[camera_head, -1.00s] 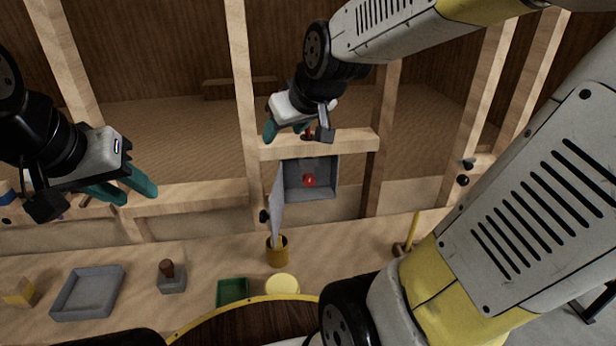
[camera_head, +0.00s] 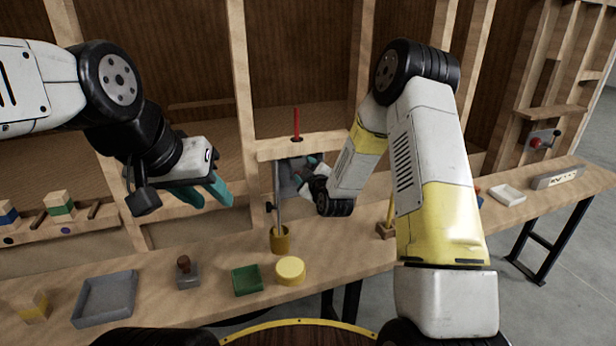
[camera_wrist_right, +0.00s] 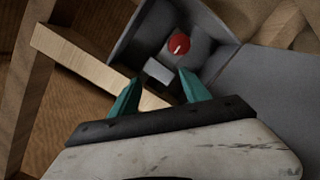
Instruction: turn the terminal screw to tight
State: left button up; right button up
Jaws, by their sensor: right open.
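The terminal screw (camera_wrist_right: 178,44) is a red round head with a pale slot, inside a grey box (camera_wrist_right: 120,45) in the right wrist view. A small light-grey block (camera_wrist_right: 158,71) sits beside it. My right gripper (camera_wrist_right: 160,80) is open and empty, its teal fingertips at the box opening, apart from the screw. In the head view my right gripper (camera_head: 303,165) and wrist cover most of the box, hiding the screw. My left gripper (camera_head: 216,194) is open and empty at left, above the bench.
The box's grey door (camera_head: 278,200) stands open, nearly edge-on. A red rod (camera_head: 296,124) stands upright on the wooden rail (camera_head: 320,146).

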notch_tip(320, 180, down, 7)
jog(key=n+t, duration=0.1)
jog(key=t, duration=0.1)
jog(key=x, duration=0.7)
jog(key=shift+s+a+r, duration=0.1)
jog(key=shift+a+r, duration=0.05)
jog(key=shift+a, duration=0.1)
grip_shut()
